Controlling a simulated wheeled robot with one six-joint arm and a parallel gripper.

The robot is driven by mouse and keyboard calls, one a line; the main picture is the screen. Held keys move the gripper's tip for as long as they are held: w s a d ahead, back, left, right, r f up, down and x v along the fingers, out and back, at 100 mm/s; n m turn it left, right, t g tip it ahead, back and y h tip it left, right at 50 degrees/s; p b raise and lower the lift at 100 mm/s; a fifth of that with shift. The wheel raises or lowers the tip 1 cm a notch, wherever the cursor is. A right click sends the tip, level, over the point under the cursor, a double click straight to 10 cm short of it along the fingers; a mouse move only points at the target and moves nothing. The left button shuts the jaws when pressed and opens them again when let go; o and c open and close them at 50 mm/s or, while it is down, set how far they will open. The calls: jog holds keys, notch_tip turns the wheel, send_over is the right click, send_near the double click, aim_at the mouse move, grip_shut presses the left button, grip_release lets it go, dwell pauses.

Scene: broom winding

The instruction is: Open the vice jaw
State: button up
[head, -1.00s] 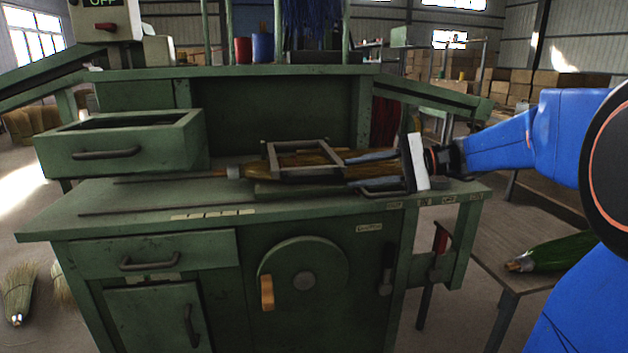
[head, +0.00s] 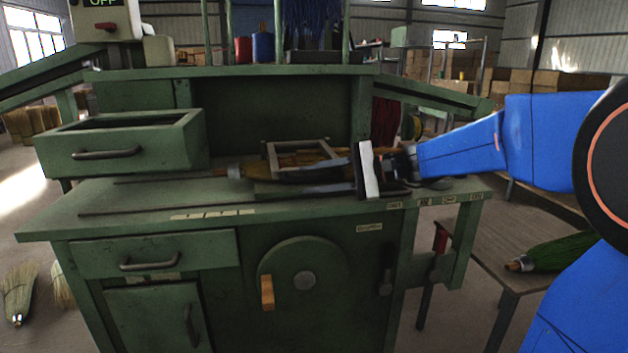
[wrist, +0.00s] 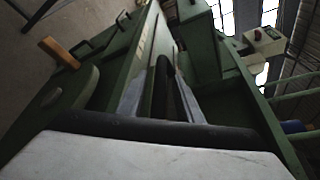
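A grey rectangular frame (head: 331,147), which looks like the vice, stands on the green bench around a brown broom bundle (head: 290,160). The bundle's handle points left. My gripper (head: 318,176) reaches in from the right, low over the bench front, with its fingers pointing left. In the wrist view my gripper's two fingers (wrist: 161,92) are apart, with a dark shape between them that I cannot identify. The white-faced gripper body hides the right end of the bundle. Whether the fingers touch the frame or bundle cannot be told.
A wheel (head: 303,260) with an orange handle (head: 267,292) is on the bench front. A red lever (head: 440,240) is at the bench's right side. A side table (head: 500,255) holds a green bundle (head: 560,252). An open drawer box (head: 120,140) stands at the bench's left.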

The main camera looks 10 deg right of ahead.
grip_shut()
